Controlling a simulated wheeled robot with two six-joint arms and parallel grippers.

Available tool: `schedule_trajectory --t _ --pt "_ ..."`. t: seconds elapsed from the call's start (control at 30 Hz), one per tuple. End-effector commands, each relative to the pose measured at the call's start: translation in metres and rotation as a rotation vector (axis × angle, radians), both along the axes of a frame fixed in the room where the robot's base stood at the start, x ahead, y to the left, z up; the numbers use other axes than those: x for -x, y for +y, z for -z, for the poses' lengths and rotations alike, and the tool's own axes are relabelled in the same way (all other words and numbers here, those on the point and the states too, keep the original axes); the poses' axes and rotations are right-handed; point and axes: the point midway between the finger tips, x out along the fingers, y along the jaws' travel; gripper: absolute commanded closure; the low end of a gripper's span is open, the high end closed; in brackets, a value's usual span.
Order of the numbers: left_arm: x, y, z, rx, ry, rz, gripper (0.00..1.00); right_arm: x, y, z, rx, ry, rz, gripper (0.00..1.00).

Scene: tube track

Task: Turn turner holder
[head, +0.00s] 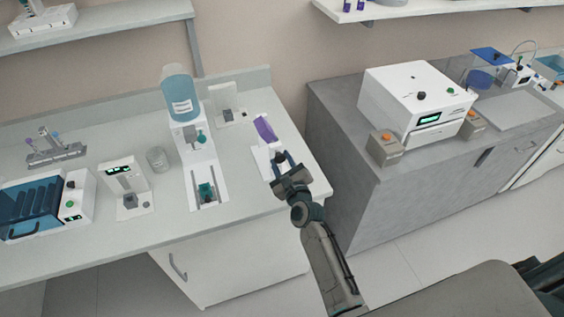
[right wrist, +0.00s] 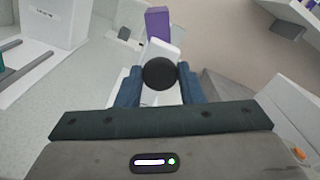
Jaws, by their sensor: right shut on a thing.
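The turner holder (head: 264,155) is a white stand near the right end of the left counter, with a purple piece (head: 264,129) held tilted at its top. My right gripper (head: 281,163) reaches it from the front. In the right wrist view its two blue fingers (right wrist: 159,84) are shut on a round black knob (right wrist: 159,73) at the front of the holder. The purple piece also shows behind the knob in the right wrist view (right wrist: 158,22). The gripper hides part of the holder's lower front in the head view. My left gripper is not in view.
A dispenser with a blue bottle (head: 180,95) stands left of the holder. A glass beaker (head: 157,159), a small display device (head: 126,186) and a blue-lidded unit (head: 35,208) are farther left. A gap separates this counter from the grey one with a white machine (head: 416,95).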

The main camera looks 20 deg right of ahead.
Motion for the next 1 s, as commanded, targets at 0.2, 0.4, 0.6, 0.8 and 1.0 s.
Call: schedule_trajectory --t 0.2,0.4,0.6,0.8,1.0 --pt "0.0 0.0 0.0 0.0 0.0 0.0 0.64 0.001 0.0 0.002 -0.002 0.004 0.0 0.54" --pt "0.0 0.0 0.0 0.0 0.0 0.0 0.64 0.0 0.0 0.001 -0.001 0.001 0.0 0.44" --pt "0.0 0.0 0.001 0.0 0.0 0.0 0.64 0.004 0.0 0.001 -0.001 0.001 0.0 0.44" --pt "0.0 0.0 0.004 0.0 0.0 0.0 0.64 0.032 -0.001 0.002 -0.002 0.003 0.001 0.44" --pt "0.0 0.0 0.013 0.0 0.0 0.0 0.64 0.072 -0.002 0.004 -0.002 0.002 0.0 0.44"
